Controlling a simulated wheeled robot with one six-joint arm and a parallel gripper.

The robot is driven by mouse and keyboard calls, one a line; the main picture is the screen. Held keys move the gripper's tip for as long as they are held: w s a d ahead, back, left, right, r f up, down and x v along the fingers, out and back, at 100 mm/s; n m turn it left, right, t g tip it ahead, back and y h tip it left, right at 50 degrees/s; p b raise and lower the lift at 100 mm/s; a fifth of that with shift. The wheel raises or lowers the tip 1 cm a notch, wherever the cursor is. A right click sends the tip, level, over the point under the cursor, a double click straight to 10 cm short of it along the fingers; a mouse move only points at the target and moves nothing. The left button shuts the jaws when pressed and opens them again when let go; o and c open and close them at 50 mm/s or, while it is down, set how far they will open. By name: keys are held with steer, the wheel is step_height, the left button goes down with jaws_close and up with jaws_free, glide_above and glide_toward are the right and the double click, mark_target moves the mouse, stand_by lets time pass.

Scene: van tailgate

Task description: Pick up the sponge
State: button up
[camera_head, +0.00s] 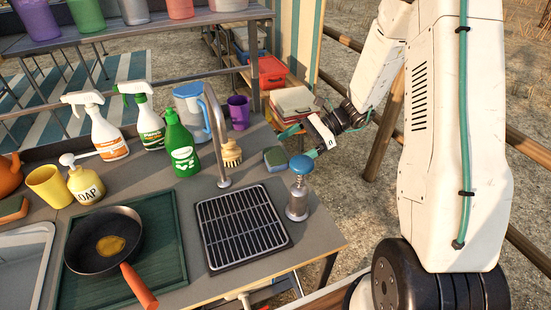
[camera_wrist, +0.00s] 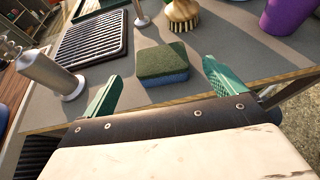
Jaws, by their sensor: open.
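A sponge (camera_head: 275,158) with a dark green top and a blue lower layer lies flat on the grey counter, near its right edge. In the wrist view the sponge (camera_wrist: 162,63) sits ahead of my gripper (camera_wrist: 161,80), between the lines of the two green fingers. My gripper (camera_head: 301,142) is open and empty, just right of the sponge in the head view, with the fingers apart from it. A second sponge (camera_head: 12,208), brown-green, lies at the far left of the counter.
A metal canister with a blue top (camera_head: 298,200) stands in front of the sponge. A wooden brush (camera_head: 231,152), a tap (camera_head: 218,140) and a purple cup (camera_head: 239,112) stand nearby. A black drain rack (camera_head: 242,228) lies to the left front. The counter edge is close.

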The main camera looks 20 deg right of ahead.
mark_target(277, 154)
steer(key=x, duration=0.7)
steer(key=shift+a, duration=0.45)
steer(key=shift+c, duration=0.3)
steer(key=c, duration=1)
